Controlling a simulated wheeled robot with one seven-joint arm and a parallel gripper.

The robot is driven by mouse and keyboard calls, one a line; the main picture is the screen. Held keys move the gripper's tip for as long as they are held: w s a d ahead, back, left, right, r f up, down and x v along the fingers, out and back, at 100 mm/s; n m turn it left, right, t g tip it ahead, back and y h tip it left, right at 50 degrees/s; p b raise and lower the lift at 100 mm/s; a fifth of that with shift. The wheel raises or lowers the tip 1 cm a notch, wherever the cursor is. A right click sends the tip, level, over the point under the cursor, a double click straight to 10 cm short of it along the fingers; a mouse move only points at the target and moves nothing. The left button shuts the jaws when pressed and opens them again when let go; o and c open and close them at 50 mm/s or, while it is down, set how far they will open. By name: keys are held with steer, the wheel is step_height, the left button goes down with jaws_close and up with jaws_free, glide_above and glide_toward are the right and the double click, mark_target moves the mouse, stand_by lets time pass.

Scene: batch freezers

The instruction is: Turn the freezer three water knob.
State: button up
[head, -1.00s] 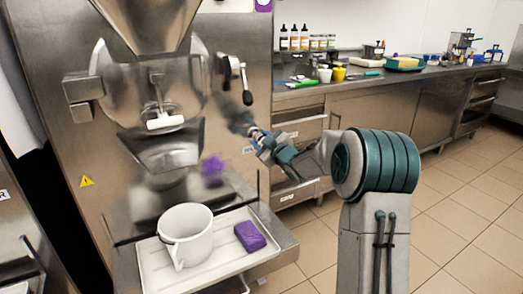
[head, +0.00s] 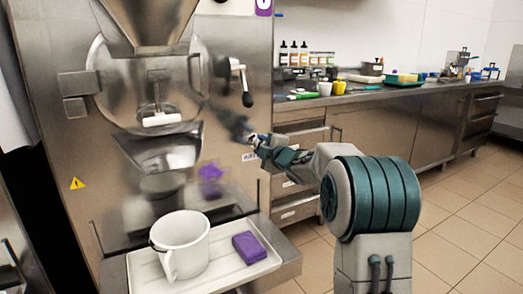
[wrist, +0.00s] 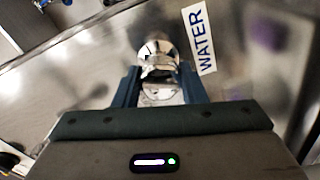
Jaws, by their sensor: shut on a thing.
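The freezer three water knob (wrist: 158,52) is a round metallic knob beside a white label (wrist: 199,40) reading "WATER" in the wrist view. My gripper (wrist: 160,80) has its two blue-grey fingers on either side of the knob and is shut on it. In the head view my gripper (head: 255,143) is at the right part of the freezer's steel front (head: 232,110), and the knob is hidden there by the gripper. How far the knob is turned cannot be told.
Below, a white tray (head: 215,278) holds a white pitcher (head: 183,243) and a purple block (head: 250,247). A counter (head: 385,98) with bottles and tubs runs along the right. The tiled floor (head: 470,205) is open.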

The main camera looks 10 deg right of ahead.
steer(key=shift+f, duration=0.15)
steer(key=o, duration=1)
steer(key=shift+s, duration=0.1)
steer(key=p+v, duration=0.2)
steer(key=v, duration=1.1)
steer(key=shift+s, duration=0.3)
